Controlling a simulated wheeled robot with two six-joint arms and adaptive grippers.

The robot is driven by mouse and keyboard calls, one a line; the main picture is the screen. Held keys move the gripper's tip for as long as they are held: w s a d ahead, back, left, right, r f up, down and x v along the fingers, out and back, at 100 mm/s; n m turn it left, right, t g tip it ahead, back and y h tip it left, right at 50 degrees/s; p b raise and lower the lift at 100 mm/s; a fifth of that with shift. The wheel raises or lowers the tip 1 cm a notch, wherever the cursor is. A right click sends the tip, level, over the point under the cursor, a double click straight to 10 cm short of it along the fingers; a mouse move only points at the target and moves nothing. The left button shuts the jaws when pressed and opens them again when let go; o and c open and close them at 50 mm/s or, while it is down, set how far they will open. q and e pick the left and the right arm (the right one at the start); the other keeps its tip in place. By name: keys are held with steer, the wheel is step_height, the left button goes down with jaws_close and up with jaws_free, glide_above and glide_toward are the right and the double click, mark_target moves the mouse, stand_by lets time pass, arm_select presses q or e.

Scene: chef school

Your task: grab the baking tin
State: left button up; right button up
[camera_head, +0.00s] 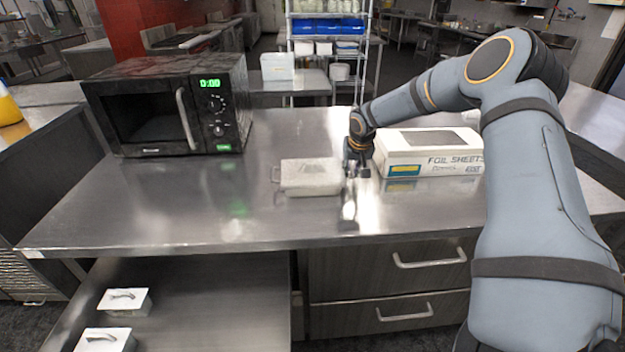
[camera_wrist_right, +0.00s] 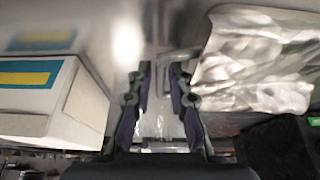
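The baking tin (camera_head: 311,177) is a pale grey metal rectangular tin with a thin handle at its end, lying on the steel counter. My right gripper (camera_head: 356,172) is just right of the tin, low over the counter, between the tin and the foil box. In the right wrist view the tin (camera_wrist_right: 258,60) fills the upper right. My right fingers (camera_wrist_right: 160,72) are apart with a narrow gap. The tin's handle (camera_wrist_right: 182,53) shows close to the fingertips; I cannot tell whether it lies between them. My left gripper is not in view.
A white foil sheets box (camera_head: 428,154) stands close on the right of my right gripper; it also shows in the wrist view (camera_wrist_right: 50,98). A black microwave (camera_head: 172,104) stands at the back left. The counter (camera_head: 190,215) is clear in front of the tin.

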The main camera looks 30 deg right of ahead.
jaws_close()
steer(key=shift+r, duration=0.1)
